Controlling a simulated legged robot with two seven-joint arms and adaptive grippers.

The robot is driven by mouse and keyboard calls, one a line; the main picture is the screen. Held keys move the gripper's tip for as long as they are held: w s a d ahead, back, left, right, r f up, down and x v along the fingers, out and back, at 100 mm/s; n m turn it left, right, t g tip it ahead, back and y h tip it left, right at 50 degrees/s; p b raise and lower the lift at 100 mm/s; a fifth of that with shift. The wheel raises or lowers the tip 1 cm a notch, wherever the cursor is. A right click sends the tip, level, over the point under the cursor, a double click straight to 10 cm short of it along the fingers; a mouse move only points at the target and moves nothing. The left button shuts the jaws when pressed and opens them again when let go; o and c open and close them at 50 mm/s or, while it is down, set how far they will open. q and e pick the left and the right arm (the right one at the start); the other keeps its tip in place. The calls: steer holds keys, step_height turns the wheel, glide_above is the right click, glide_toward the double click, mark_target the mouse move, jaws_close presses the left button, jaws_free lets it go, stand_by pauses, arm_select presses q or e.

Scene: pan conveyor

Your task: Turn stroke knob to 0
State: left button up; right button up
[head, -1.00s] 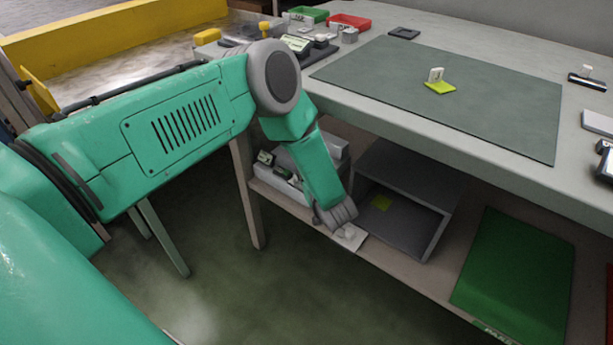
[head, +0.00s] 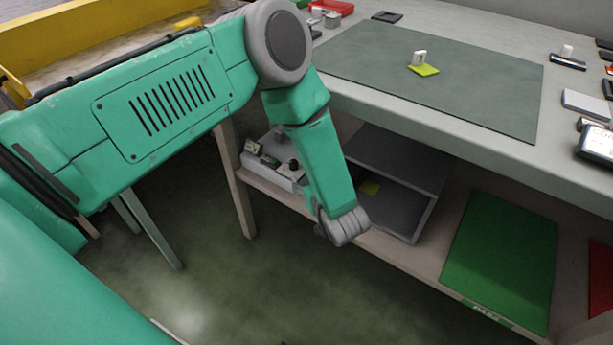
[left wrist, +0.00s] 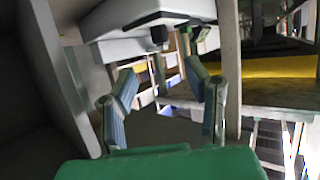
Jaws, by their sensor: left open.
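A light grey control unit (head: 272,178) with small dark knobs (head: 293,163) sits on the lower shelf, partly behind my left forearm. I cannot read which knob is the stroke knob or where it points. In the left wrist view a pale unit (left wrist: 145,17) with a dark knob (left wrist: 158,35) shows at the top, beyond the fingers. My left gripper (head: 335,228) hangs at the front edge of the lower shelf, right of the unit and apart from it. In the left wrist view its fingers (left wrist: 165,98) are spread with nothing between them. My right gripper is not in view.
A dark grey open box (head: 425,215) stands on the shelf right of my gripper. A green mat (head: 500,260) lies farther right. The worktop (head: 400,100) overhangs the shelf. A table leg (head: 235,190) stands left of the unit. The floor in front is clear.

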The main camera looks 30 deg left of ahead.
mark_target(292, 166)
arm_select(q)
steer(key=s+a+f+m+t+h, duration=0.5)
steer(key=s+m+t+h, duration=0.15)
steer(key=t, duration=0.25)
steer(key=shift+m+y, duration=0.35)
steer(key=shift+y, duration=0.2)
steer(key=b+x, duration=0.4)
steer(key=x, duration=1)
steer(key=shift+w+d, duration=0.15)
jaws_close()
